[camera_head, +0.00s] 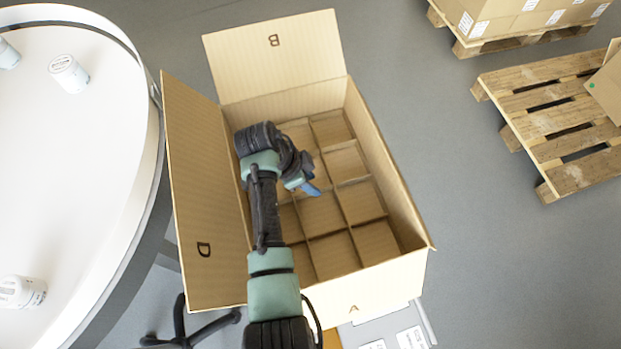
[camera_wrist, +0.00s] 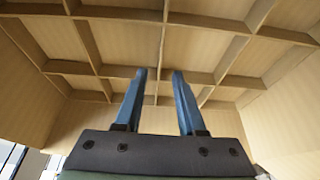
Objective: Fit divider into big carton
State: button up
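The big carton (camera_head: 385,160) stands open on the floor, with its flaps folded outward. The cardboard divider (camera_head: 350,183) is a grid of crossing walls. It lies low inside the carton, below the rim, and splits it into several cells. My gripper (camera_head: 311,190) reaches down into the carton above the grid; my arm hides the carton's left part. In the wrist view my gripper (camera_wrist: 160,75) has its two blue fingers apart, with nothing clamped between them. The divider walls (camera_wrist: 86,45) pass beyond the fingertips. I cannot tell whether the fingers touch them.
A round white table (camera_head: 90,190) with several white containers, one of them near the back (camera_head: 69,74), stands at the left. Wooden pallets (camera_head: 560,130) are at the right, one at the back loaded with cartons (camera_head: 520,15). Grey floor is clear right of the carton.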

jog(key=v, duration=1.3)
jog(key=shift+d, duration=0.1)
dwell(0.4)
jog(key=w+r+n+t+y+p, duration=0.1)
jog(key=w+r+n+t, duration=0.1)
jog(key=w+r+t, duration=0.45)
jog(key=w+r+n+t+y, duration=0.15)
jog(key=w+r, duration=0.25)
jog(key=r, duration=0.5)
notch_tip(320, 180, up, 19)
jog(key=w+d+n+t+y, duration=0.1)
jog(key=w+d+n+t, duration=0.1)
jog(key=n+t, duration=0.4)
jog(key=s+d+r+n+t, duration=0.1)
jog(key=s+r+t, duration=0.3)
jog(key=r, duration=0.5)
jog(key=s+d+r+n+t, duration=0.1)
jog(key=s+r+t, duration=0.3)
jog(key=s+r, duration=0.4)
jog(key=s+d+r+n+t+p, duration=0.1)
jog(key=s+r+n+t, duration=0.2)
jog(key=s+r, duration=0.3)
notch_tip(320, 180, up, 4)
jog(key=shift+f+t+y, duration=0.15)
jog(key=shift+t+y, duration=0.3)
jog(key=shift+t, duration=0.05)
